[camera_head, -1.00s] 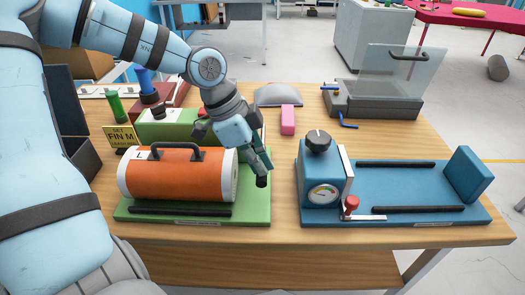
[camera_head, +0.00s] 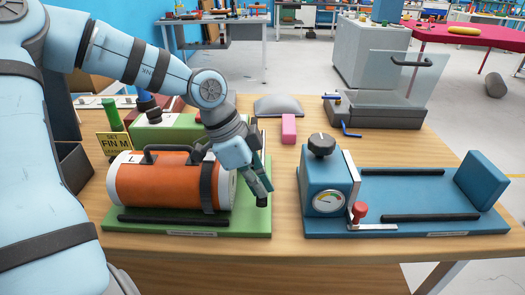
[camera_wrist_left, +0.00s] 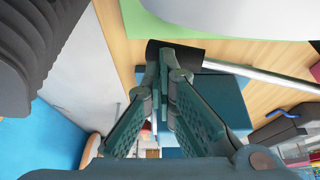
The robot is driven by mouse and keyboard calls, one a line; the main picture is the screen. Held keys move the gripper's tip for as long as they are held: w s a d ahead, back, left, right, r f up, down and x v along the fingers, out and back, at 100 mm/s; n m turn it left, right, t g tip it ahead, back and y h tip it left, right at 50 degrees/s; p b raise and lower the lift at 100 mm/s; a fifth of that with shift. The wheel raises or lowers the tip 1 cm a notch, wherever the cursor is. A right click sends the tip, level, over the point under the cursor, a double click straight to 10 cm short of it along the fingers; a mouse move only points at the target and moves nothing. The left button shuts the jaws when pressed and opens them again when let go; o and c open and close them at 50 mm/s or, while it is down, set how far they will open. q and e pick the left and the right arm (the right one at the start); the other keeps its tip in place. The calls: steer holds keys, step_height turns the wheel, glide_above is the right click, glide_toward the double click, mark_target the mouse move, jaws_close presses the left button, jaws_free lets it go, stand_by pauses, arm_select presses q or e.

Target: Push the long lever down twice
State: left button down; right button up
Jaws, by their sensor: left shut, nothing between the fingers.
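In the left wrist view, a silver lever rod (camera_wrist_left: 255,73) runs in from the right and ends in a black grip (camera_wrist_left: 190,55). My left gripper (camera_wrist_left: 165,55) is shut, with its fingertips at the grip and nothing seen between them. In the head view my left gripper (camera_head: 259,196) points down at the right end of an orange cylinder (camera_head: 150,184) on a green base (camera_head: 245,222). A dark band (camera_head: 208,187) curves over that cylinder's front. The lever is mostly hidden behind my gripper there. My right gripper is out of view.
A blue machine (camera_head: 325,185) with a gauge and a red-knobbed lever (camera_head: 359,211) stands to the right. A pink block (camera_head: 289,128) and a grey pad (camera_head: 279,105) lie behind. Bare wood (camera_head: 285,180) separates the two machines.

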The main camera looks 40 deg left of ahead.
arm_select(q)
steer(key=shift+r, duration=0.1)
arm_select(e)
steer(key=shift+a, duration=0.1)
arm_select(q)
step_height(320, 180, up, 13)
steer(key=p, duration=0.8)
steer(key=shift+f, duration=0.2)
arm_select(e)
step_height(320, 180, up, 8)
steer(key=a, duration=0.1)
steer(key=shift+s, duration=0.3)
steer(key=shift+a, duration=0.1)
arm_select(q)
step_height(320, 180, up, 6)
steer(key=f+p, duration=0.1)
steer(key=p, duration=0.8)
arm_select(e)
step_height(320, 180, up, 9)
arm_select(q)
step_height(320, 180, down, 7)
steer(key=b, duration=0.5)
steer(key=shift+r, duration=0.2)
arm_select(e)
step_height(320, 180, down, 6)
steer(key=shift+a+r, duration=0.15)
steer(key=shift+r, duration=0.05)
